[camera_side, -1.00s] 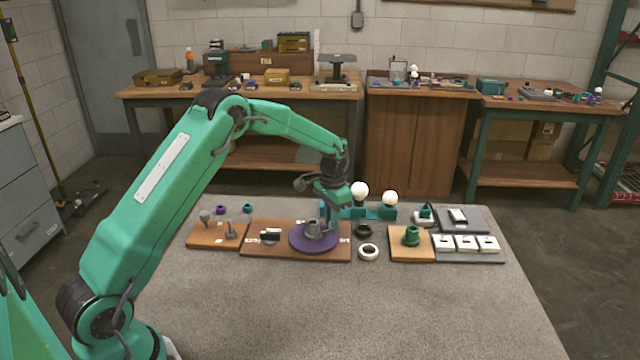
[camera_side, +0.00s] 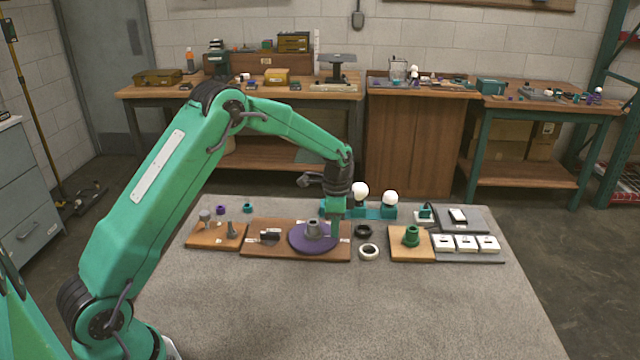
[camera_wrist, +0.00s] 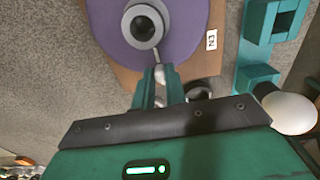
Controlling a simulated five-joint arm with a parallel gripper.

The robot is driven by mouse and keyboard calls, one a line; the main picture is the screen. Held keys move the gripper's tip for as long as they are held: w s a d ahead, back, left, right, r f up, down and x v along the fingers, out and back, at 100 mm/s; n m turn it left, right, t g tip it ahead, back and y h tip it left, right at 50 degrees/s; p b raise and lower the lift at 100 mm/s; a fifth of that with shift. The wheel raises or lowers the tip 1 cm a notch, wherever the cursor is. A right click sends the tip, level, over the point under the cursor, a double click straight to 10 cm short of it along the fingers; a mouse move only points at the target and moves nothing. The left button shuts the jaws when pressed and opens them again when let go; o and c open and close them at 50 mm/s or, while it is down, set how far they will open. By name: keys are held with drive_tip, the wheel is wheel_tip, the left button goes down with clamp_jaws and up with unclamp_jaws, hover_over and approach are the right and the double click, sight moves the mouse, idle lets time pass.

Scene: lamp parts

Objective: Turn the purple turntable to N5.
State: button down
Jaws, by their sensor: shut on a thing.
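The purple turntable (camera_side: 300,243) is a flat disc lying on a brown wooden board (camera_side: 262,252), with a grey hollow hub (camera_side: 313,229) standing at its middle. In the wrist view the purple disc (camera_wrist: 105,22) fills the top, and a thin grey pointer runs from the hub (camera_wrist: 143,27) toward my fingers. My gripper (camera_side: 335,233) reaches down at the disc's right edge. In the wrist view my gripper (camera_wrist: 157,72) is shut at the pointer end by the rim; the fingers hide the exact contact. A white label (camera_wrist: 211,40), apparently N3, lies beside the disc.
A teal holder (camera_side: 376,213) with white bulbs (camera_side: 390,198) stands just behind my gripper. A dark ring (camera_side: 364,231) and a white ring (camera_side: 368,252) lie to the right. A green part (camera_side: 411,236) stands on a board farther right. The front of the table is clear.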

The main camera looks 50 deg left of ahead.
drive_tip(key=shift+d+r, duration=0.1)
drive_tip(key=shift+r, duration=0.05)
drive_tip(key=c, duration=1.4)
unclamp_jaws()
drive_tip(key=shift+c, duration=0.2)
drive_tip(key=shift+r, duration=3.8)
drive_tip(key=shift+r, duration=0.15)
